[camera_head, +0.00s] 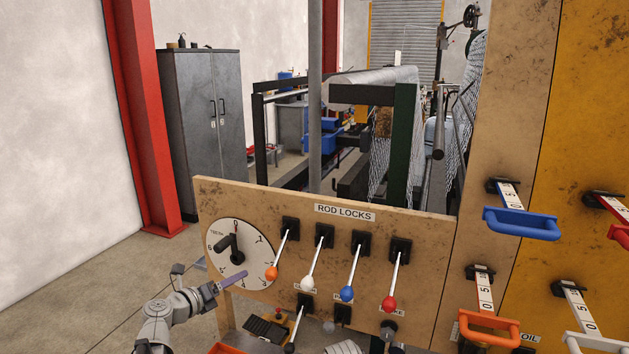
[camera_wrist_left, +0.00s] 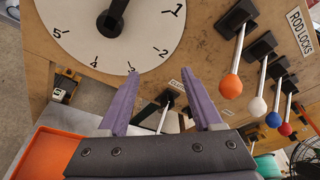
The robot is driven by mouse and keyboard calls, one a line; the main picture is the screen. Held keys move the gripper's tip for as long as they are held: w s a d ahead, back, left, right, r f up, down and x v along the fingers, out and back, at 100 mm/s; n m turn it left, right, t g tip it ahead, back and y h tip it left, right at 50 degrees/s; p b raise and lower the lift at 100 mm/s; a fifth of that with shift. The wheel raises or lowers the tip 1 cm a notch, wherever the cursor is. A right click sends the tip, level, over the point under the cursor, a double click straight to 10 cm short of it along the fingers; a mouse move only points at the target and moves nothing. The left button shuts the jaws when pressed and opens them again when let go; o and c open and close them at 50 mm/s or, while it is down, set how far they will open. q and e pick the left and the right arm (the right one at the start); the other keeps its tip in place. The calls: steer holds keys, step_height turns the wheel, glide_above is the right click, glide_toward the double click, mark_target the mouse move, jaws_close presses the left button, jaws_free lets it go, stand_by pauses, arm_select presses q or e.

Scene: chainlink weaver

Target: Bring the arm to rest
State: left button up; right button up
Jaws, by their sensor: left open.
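My left gripper (camera_head: 232,278) comes in from the lower left in the head view, in front of the lower edge of the white dial (camera_head: 226,270). In the left wrist view the two purple fingers of my left gripper (camera_wrist_left: 160,78) stand apart with nothing between them. The numbered dial (camera_wrist_left: 75,35) lies beyond the fingertips there, with its dark pointer (camera_wrist_left: 110,20) at the top. No object is held. My right gripper does not show.
A wooden panel (camera_head: 330,270) marked ROD LOCKS carries levers with orange (camera_head: 271,273), white (camera_head: 308,283), blue (camera_head: 346,293) and red (camera_head: 389,302) knobs, right of my gripper. Handles (camera_head: 520,223) stand further right. Bare floor (camera_head: 100,270) lies at left.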

arm_select(q)
steer(key=s+d+f+m+g+y, duration=0.1)
steer(key=s+d+f+m+g, duration=0.75)
steer(key=m, duration=0.95)
steer(key=s+a+f+m+g+y, duration=0.15)
steer(key=s+f+m+y, duration=0.25)
steer(key=s+m, duration=0.45)
steer(key=s+f+m+g+y, duration=0.3)
steer(key=s+f+m, duration=0.2)
steer(key=m, duration=0.7)
steer(key=s+d+r+m+p, duration=0.2)
steer(key=d, duration=0.3)
steer(key=s+d+r+m+y+p, duration=0.1)
steer(key=s+d+r+p, duration=0.1)
steer(key=d, duration=0.4)
steer(key=shift+s+r+m+g, duration=0.2)
steer(key=shift+s+m+g, duration=0.2)
steer(key=shift+s, duration=0.2)
steer(key=shift+d, duration=0.2)
